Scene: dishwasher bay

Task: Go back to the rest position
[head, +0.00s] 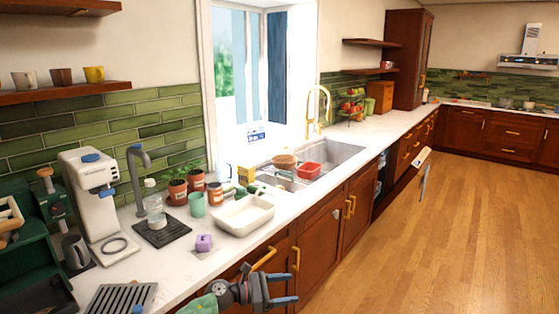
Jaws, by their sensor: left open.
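My left gripper (284,290) shows at the bottom of the head view, in front of the lower cabinets. Its two blue-tipped fingers point right and stand apart with nothing between them. It is clear of the countertop (190,262) edge, beside a brass cabinet handle in the picture; whether it touches the cabinet cannot be told. My right gripper does not show.
A sink (338,156) with a red tub (309,170) and a brown bowl (285,161) lies beyond a white tray (243,215). The wooden floor (450,240) at right is clear.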

